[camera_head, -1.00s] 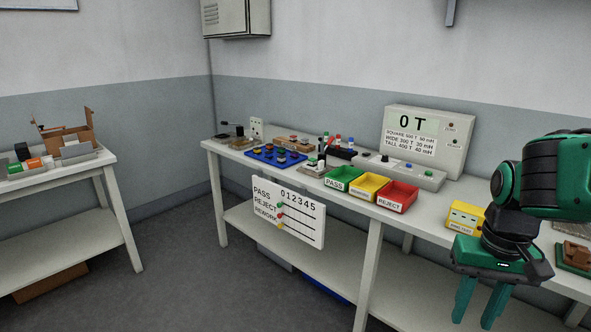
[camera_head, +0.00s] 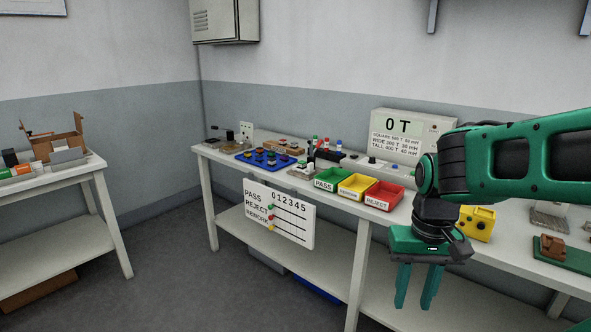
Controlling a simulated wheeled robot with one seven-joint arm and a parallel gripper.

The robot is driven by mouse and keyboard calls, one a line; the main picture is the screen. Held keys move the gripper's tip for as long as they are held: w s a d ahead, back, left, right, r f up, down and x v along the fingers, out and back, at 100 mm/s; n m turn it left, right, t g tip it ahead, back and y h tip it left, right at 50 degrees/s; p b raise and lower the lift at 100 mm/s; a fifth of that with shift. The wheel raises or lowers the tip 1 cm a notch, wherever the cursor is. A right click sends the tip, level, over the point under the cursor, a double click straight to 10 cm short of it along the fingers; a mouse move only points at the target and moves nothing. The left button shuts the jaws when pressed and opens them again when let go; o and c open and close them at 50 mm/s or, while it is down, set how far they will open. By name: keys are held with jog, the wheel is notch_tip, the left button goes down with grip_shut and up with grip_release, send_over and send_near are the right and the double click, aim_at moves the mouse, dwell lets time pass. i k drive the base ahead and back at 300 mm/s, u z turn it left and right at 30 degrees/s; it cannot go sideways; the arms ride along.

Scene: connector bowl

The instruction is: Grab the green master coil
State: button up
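I cannot pick out the green master coil with certainty at this size. Small pieces with red, green and blue tops (camera_head: 327,144) stand in a dark holder at the back middle of the bench (camera_head: 345,222). Several small coils sit on a blue tray (camera_head: 243,157) to their left. My gripper (camera_head: 414,306) points down in front of the bench's front edge, right of the bins. Its two green fingers are apart with nothing between them. It is well to the right of the tray and the holder.
Green PASS (camera_head: 327,185), yellow (camera_head: 351,195) and red REJECT (camera_head: 378,205) bins line the front edge. A meter box (camera_head: 400,137) stands behind. A yellow box (camera_head: 478,222) is right of my gripper. A tally board (camera_head: 279,235) hangs in front. A second table (camera_head: 50,180) stands left.

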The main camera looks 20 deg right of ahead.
aim_at(302, 164)
jog(key=i, duration=0.95)
jog(key=z, duration=0.05)
